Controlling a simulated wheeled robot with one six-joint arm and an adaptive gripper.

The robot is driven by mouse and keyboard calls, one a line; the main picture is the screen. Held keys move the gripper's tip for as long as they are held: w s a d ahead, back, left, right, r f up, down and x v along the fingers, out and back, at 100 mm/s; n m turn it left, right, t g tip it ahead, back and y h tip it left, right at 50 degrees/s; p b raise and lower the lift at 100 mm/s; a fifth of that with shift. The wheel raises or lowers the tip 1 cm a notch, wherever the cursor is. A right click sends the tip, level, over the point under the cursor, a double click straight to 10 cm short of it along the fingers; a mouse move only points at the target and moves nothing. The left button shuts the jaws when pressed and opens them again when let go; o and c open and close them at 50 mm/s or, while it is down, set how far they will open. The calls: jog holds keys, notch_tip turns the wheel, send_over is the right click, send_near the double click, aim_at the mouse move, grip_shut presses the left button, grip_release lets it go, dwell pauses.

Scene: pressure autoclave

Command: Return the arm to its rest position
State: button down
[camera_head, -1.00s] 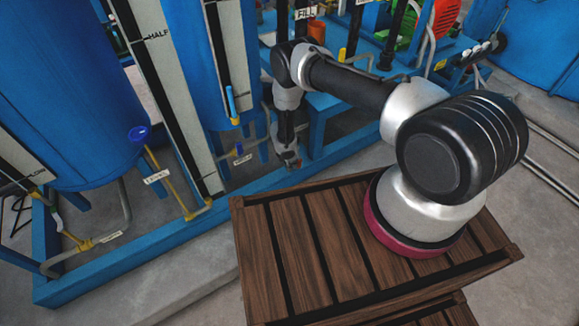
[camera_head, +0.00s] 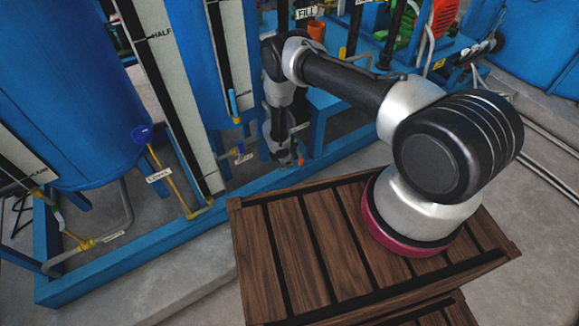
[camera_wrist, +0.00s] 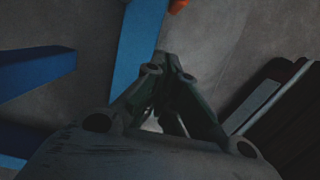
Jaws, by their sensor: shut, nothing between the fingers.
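My arm reaches from its red-ringed base on the wooden slatted platform (camera_head: 330,240) toward the blue frame at the upper left. My gripper (camera_head: 290,163) hangs low in front of the blue frame, beyond the platform's far edge. In the wrist view my gripper (camera_wrist: 172,60) points down toward the floor, its fingers together with nothing between them. A blue frame beam (camera_wrist: 138,45) lies just beyond the fingertips in that view.
A blue tank (camera_head: 65,100) and a level gauge board (camera_head: 170,90) stand at the left. A blue-handled valve (camera_head: 141,133) and a yellow pipe (camera_head: 168,180) are left of my gripper. Bare concrete floor (camera_head: 540,235) is at the right.

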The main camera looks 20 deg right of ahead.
notch_tip(320, 180, up, 7)
jog(key=a, duration=0.2)
jog(key=s+d+r+m+g+h, duration=0.1)
jog(key=s+d+r+m+h, duration=0.25)
jog(key=s+d, duration=0.35)
jog(key=s+d+r+m+g, duration=0.1)
jog(key=d+r+m, duration=0.2)
jog(key=r, duration=0.7)
jog(key=s+d+r+m+g, duration=0.1)
jog(key=d+r+m, duration=0.2)
jog(key=r, duration=0.6)
jog(key=s+d+r+m+g, duration=0.1)
jog(key=d+r+m, duration=0.15)
jog(key=r, duration=0.75)
jog(key=s+d+r+m+t+y, duration=0.1)
jog(key=s+r+m+t, duration=0.1)
jog(key=s+r, duration=0.6)
jog(key=s+d+r+m+t+y, duration=0.1)
jog(key=s+r+m+t+y, duration=0.1)
jog(key=s+r, duration=0.6)
jog(key=s+d+r+m+t+y, duration=0.2)
jog(key=s+r+m, duration=0.3)
jog(key=r, duration=1.4)
jog(key=s+t, duration=0.1)
jog(key=s, duration=0.2)
jog(key=shift+m+t, duration=0.3)
jog(key=shift+t, duration=0.1)
